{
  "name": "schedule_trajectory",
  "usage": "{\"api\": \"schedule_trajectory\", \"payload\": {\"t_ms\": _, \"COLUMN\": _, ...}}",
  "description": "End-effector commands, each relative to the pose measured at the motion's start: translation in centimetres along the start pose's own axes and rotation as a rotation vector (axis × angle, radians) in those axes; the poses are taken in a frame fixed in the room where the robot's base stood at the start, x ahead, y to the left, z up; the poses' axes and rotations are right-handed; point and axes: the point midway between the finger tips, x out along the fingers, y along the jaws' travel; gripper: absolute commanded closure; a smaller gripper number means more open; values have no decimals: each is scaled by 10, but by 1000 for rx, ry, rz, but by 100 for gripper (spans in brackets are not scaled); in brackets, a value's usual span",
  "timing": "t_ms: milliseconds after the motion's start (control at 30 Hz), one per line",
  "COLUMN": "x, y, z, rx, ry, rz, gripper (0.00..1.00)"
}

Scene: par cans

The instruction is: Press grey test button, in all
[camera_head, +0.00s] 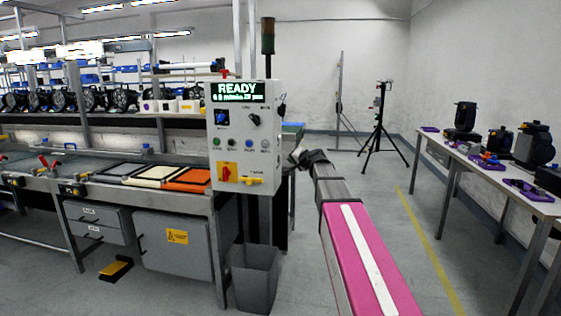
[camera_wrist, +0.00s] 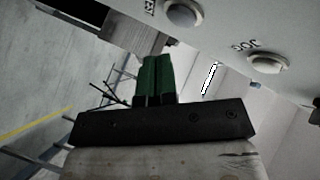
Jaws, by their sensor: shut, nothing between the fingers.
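The grey control panel (camera_head: 238,125) stands at the end of the bench, its screen reading READY. A row of small round buttons crosses its lower half: a green one (camera_head: 217,141), a pale grey one (camera_head: 231,143), a blue one (camera_head: 248,144) and another pale one (camera_head: 265,145). Their labels are too small to read. My gripper, with green fingers (camera_wrist: 155,78), is shut and empty, apart from both buttons in the picture. In the head view it is near the panel's right side.
The panel also carries a dark knob (camera_head: 254,119), a red-and-yellow switch (camera_head: 227,171) and a yellow lever (camera_head: 251,181). A grey bin (camera_head: 254,280) stands below. A table with lamps (camera_head: 490,175) is at right, a tripod (camera_head: 382,125) behind.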

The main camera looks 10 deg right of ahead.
Motion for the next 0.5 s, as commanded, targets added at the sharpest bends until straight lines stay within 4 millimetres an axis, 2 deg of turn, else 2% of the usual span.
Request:
{"api": "schedule_trajectory", "payload": {"t_ms": 200, "x": 8, "y": -6, "z": 6, "rx": 1, "ry": 0, "rz": 0, "gripper": 100}}
{"api": "schedule_trajectory", "payload": {"t_ms": 500, "x": 8, "y": -6, "z": 6, "rx": 1, "ry": 0, "rz": 0, "gripper": 100}}
